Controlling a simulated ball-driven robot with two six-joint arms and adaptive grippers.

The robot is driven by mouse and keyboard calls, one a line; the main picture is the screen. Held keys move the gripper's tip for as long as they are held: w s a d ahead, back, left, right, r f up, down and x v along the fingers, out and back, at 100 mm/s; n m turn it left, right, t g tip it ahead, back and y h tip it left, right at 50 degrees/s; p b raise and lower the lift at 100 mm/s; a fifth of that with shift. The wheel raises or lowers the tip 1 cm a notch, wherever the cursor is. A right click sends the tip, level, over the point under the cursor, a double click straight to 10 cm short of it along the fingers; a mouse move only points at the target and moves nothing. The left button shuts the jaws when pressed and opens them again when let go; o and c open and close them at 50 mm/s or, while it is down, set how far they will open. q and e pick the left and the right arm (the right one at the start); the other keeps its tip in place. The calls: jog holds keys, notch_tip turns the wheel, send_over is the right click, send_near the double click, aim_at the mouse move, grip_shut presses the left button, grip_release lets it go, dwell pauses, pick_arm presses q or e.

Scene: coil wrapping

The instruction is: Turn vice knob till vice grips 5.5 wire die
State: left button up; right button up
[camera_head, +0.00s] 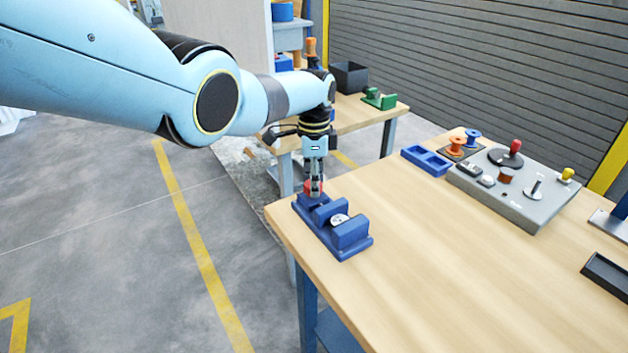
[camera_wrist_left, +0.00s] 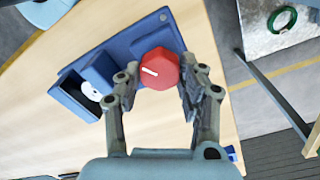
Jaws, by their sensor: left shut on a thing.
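The blue vice (camera_head: 348,238) stands at the near left corner of the wooden table. Its red knob (camera_head: 309,187) is at the vice's far end, and a white line shows on the knob (camera_wrist_left: 158,69) in the left wrist view. The round white wire die (camera_head: 339,219) sits between the vice's two blue jaws; it also shows in the wrist view (camera_wrist_left: 92,91). I cannot tell whether the jaws touch it. My left gripper (camera_head: 315,190) points down over the vice, its fingers shut on the red knob from both sides. My right gripper is not in view.
A grey control panel (camera_head: 530,200) with knobs and levers stands at the table's far side, beside a blue tray (camera_head: 426,160) and spools (camera_head: 456,146). A second table behind holds a green vice (camera_head: 379,99) and a black bin (camera_head: 349,77). The middle of the front table (camera_head: 420,250) is clear.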

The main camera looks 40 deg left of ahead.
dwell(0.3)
pick_arm(q)
jog(key=o, duration=0.9)
jog(key=shift+r, duration=0.1)
notch_tip(320, 180, up, 12)
jog(key=shift+w+f, duration=0.1)
jog(key=shift+w, duration=0.05)
